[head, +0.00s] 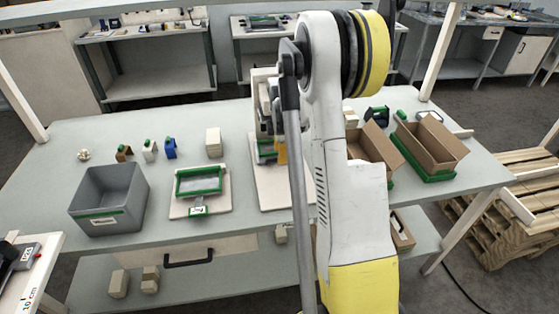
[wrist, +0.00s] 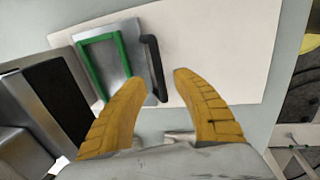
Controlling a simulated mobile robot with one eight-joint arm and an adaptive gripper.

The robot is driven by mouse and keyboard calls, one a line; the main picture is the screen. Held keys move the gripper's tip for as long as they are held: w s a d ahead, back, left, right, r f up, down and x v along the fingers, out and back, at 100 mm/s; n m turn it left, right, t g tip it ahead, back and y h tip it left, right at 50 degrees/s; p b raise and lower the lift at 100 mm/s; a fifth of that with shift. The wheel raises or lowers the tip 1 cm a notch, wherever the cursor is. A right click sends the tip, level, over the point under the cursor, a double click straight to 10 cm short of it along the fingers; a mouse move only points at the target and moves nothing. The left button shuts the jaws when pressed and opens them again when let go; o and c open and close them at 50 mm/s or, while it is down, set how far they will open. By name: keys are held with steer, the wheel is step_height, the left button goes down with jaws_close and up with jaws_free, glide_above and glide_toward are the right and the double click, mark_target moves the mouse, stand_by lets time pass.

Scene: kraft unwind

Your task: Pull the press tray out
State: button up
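The press tray (wrist: 133,62) shows in the wrist view as a grey metal plate with a green frame (wrist: 122,50) and a black bar handle (wrist: 152,62) on its right side. It lies over a white board (wrist: 215,40). My gripper (wrist: 159,78) is open, with yellow fingers pointing toward the handle. The handle's lower end appears between the fingertips; I cannot tell whether they touch it. In the head view the press (head: 265,100) is mostly hidden behind my arm, and one yellow finger (head: 282,152) shows beside it.
A grey bin (head: 108,198) and a green-framed fixture (head: 198,182) stand on the table to the left. Several small blocks sit behind them. Open cardboard boxes (head: 430,143) stand to the right. A dark press body (wrist: 55,95) is close to my left finger.

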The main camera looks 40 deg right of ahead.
steer(key=shift+w+d+f, duration=0.1)
steer(key=shift+w+f, duration=0.05)
steer(key=shift+f, duration=0.45)
steer(key=shift+w+f, duration=0.1)
steer(key=shift+f, duration=0.45)
steer(key=shift+r, duration=0.1)
jaws_close()
steer(key=shift+s, duration=0.1)
